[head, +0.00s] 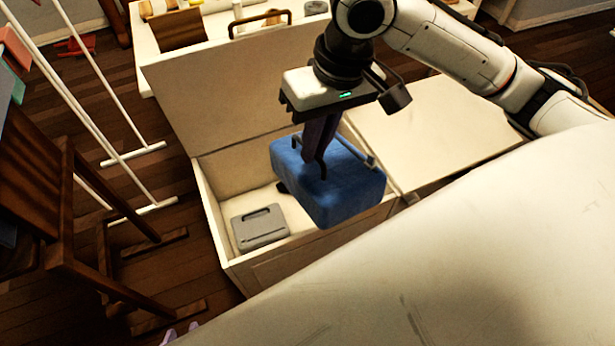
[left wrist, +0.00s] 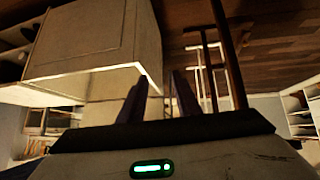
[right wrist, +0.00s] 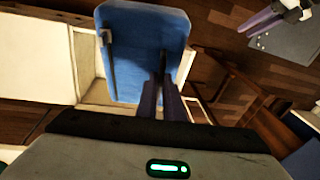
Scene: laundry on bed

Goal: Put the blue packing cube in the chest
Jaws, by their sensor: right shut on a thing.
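The blue packing cube (head: 335,185) hangs tilted from my right gripper (head: 322,172), which is shut on it. It also shows in the right wrist view (right wrist: 145,50). The cube is over the right part of the open chest compartment and overlaps the front wall in the head view; its exact height is unclear. The chest (head: 210,215) is cream, with its left lid (head: 215,100) raised. My left gripper (left wrist: 160,95) is open and empty; its purple fingertips just show at the bottom left of the head view (head: 180,334).
A grey case (head: 260,227) lies on the chest floor at the left. The right lid (head: 430,130) is closed. A wooden chair (head: 60,215) and a white rack (head: 140,155) stand left of the chest. A pale surface (head: 480,260) fills the lower right.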

